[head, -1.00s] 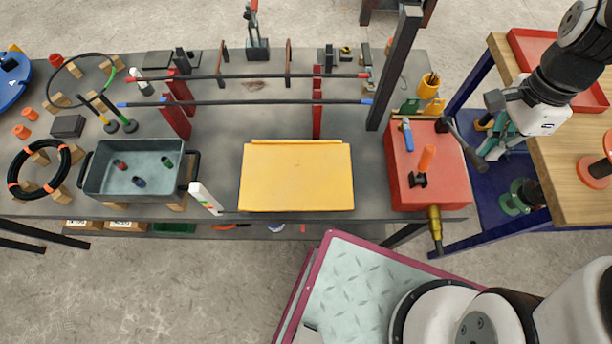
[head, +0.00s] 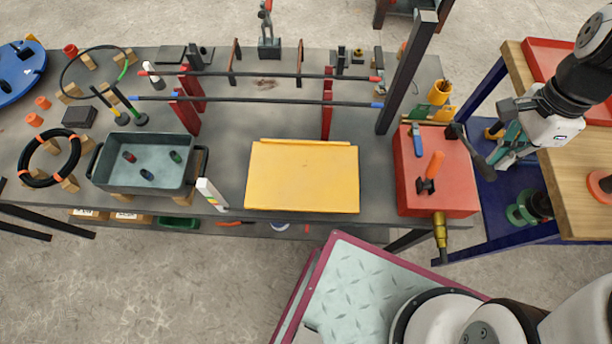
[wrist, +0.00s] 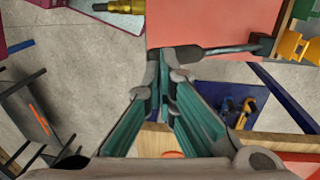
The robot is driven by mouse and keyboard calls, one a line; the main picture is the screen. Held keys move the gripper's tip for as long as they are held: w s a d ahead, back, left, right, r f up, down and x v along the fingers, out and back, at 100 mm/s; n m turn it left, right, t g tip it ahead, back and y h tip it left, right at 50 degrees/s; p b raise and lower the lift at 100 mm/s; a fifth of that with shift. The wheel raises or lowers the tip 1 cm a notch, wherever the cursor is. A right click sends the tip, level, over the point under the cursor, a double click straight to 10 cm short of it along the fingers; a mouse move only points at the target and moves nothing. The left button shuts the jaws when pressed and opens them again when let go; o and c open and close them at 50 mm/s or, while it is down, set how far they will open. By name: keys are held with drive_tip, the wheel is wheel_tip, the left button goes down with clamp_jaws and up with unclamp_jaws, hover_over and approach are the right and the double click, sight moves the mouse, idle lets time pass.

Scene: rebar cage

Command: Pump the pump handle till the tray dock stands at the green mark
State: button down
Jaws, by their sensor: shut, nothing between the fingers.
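The red pump box (head: 438,195) sits at the right end of the grey bench. A dark pump handle (head: 472,150) slants down along its right side; it also shows in the wrist view (wrist: 225,49). My gripper (head: 498,158) is just right of the handle. In the wrist view my fingertips (wrist: 166,58) are together and empty, close to the handle's free end; I cannot tell whether they touch it. The flat yellow platform (head: 302,178), apparently the tray dock, is at the bench's front middle.
An orange-handled lever (head: 433,168) and a blue-handled part (head: 417,140) are on the pump box. A brass fitting (head: 440,230) hangs at its front. A dark upright post (head: 405,75) stands behind. A wooden table (head: 575,190) is close on the right.

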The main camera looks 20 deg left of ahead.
sight(492, 179)
drive_tip(key=shift+s+f, duration=0.1)
drive_tip(key=shift+s+d+f, duration=0.15)
drive_tip(key=shift+s+f, duration=0.05)
drive_tip(key=shift+f, duration=0.3)
drive_tip(key=shift+s+d+f, duration=0.1)
drive_tip(key=shift+s+f, duration=0.2)
drive_tip(key=shift+f, duration=0.4)
drive_tip(key=shift+s+d+f, duration=0.15)
drive_tip(key=shift+s+f, duration=0.15)
drive_tip(key=shift+f, duration=0.35)
